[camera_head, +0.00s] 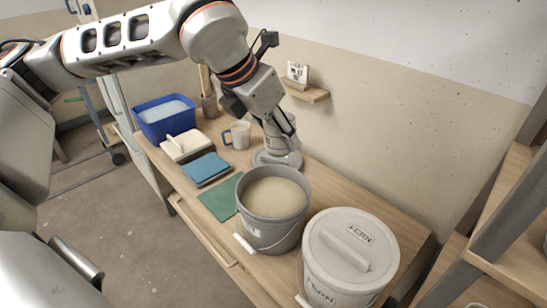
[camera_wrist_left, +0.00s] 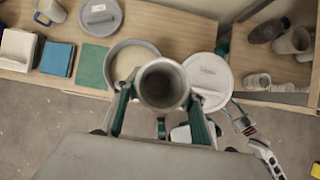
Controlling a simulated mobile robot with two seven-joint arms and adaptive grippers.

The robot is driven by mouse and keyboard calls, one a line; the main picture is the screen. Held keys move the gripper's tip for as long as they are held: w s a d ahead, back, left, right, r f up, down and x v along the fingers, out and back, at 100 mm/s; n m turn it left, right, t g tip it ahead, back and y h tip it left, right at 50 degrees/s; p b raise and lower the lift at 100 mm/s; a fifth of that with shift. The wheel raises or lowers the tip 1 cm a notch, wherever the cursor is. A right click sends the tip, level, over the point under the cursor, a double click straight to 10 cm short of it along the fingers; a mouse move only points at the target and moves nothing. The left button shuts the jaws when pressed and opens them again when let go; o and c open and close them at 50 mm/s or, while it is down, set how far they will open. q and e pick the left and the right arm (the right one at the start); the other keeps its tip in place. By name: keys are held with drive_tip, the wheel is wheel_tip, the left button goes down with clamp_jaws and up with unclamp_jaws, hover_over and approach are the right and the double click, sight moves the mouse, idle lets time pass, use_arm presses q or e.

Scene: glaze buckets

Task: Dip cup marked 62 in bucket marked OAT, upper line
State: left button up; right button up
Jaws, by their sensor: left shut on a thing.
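My left gripper (camera_head: 284,127) is shut on a grey cup, its green fingers on either side of the cup in the left wrist view. The cup (camera_wrist_left: 162,86) shows its round mouth to the wrist camera; its number cannot be read. In the head view the cup (camera_head: 280,142) is small and partly hidden by the gripper, above and behind an open grey bucket. This bucket (camera_head: 268,232) holds cream glaze (camera_head: 275,196); its front label is too small to read. The glaze also shows left of the cup in the left wrist view (camera_wrist_left: 126,62).
A lidded bucket marked FERN (camera_head: 345,285) stands right of the open bucket. A loose grey lid (camera_head: 268,159) lies behind it. A green mat (camera_head: 217,200), blue cloths (camera_head: 206,169), a mug (camera_head: 237,135) and a blue tub (camera_head: 150,128) are to the left. A small shelf (camera_head: 308,93) juts from the wall.

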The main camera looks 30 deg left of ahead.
use_arm(q)
drive_tip(key=w+a+f, duration=0.2)
drive_tip(key=w+f, duration=0.1)
drive_tip(key=f, duration=0.6)
drive_tip(key=w+a+f, duration=0.3)
drive_tip(key=w+f, duration=0.1)
drive_tip(key=f, duration=0.6)
drive_tip(key=shift+w+f+b, duration=0.15)
drive_tip(key=shift+w+b, duration=0.15)
drive_tip(key=shift+b, duration=0.15)
use_arm(e)
drive_tip(key=shift+f, duration=0.55)
use_arm(q)
drive_tip(key=shift+s+a, duration=0.1)
drive_tip(key=shift+f+b, duration=1.6)
drive_tip(key=shift+f, duration=0.6)
use_arm(e)
drive_tip(key=shift+g, duration=0.3)
drive_tip(key=shift+s+f, duration=0.25)
drive_tip(key=shift+f, duration=0.5)
drive_tip(key=shift+s+f, duration=0.25)
drive_tip(key=shift+f, duration=0.45)
drive_tip(key=shift+s+f, duration=0.25)
drive_tip(key=shift+f, duration=0.5)
